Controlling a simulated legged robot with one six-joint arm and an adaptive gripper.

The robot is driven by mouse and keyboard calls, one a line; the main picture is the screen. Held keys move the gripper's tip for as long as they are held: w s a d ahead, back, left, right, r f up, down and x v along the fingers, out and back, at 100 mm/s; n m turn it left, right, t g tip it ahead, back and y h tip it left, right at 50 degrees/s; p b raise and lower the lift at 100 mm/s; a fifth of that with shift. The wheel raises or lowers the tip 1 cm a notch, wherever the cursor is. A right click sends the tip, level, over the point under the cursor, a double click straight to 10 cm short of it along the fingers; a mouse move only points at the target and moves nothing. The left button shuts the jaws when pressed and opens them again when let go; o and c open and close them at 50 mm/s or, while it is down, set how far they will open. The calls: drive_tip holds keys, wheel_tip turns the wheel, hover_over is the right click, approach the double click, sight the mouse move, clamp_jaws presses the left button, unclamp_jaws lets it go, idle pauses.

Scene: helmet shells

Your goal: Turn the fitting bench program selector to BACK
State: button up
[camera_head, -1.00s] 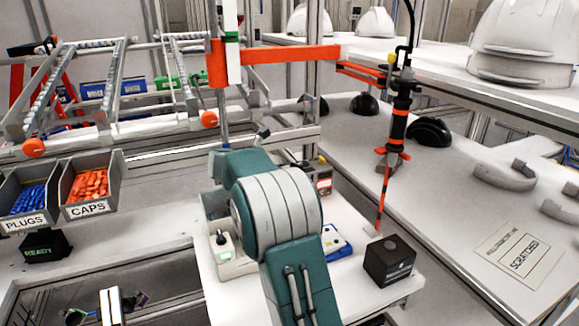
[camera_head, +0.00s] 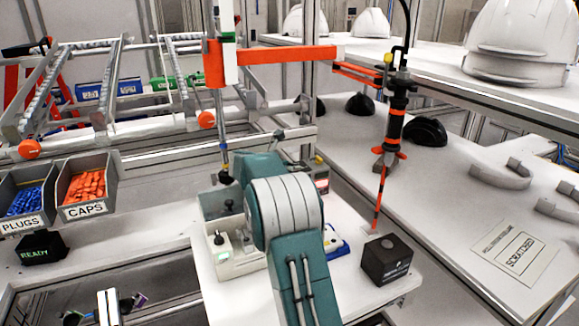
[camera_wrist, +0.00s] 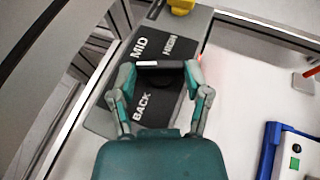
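The program selector shows in the wrist view as a dark panel (camera_wrist: 180,45) lettered MID and BACK, plus a third label that I cannot read surely. Its dark bar-shaped handle (camera_wrist: 170,68) has a white mark on its left half, on the side where MID and BACK stand. My gripper (camera_wrist: 160,72) is over the panel with its fingers apart. One fingertip is at each end of the handle; I cannot tell whether they press on it. In the head view, my teal arm hides the gripper and selector.
A blue-and-white box with a green button (camera_wrist: 295,163) is right of the gripper. A yellow part (camera_wrist: 181,5) is beyond the panel. In the head view, a dark box (camera_head: 388,260) stands right of my arm and a hanging orange-black tool (camera_head: 396,130) hangs behind it.

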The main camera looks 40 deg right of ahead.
drive_tip(key=shift+n+t, duration=0.4)
drive_tip(key=shift+n, duration=0.1)
idle(0.5)
drive_tip(key=n+t, duration=0.1)
drive_tip(key=n+t+y, duration=0.1)
drive_tip(key=t, duration=0.1)
drive_tip(key=shift+s+d+n, duration=0.1)
drive_tip(key=shift+s+n, duration=0.2)
drive_tip(key=shift+s+d+n+t+y, duration=0.1)
drive_tip(key=shift+n+t+y, duration=0.9)
drive_tip(key=shift+n+t, duration=0.3)
drive_tip(key=shift+n+t+y, duration=0.6)
drive_tip(key=shift+n, duration=0.1)
drive_tip(key=o, duration=1.2)
drive_tip(key=shift+c, duration=0.2)
drive_tip(key=shift+d, duration=0.1)
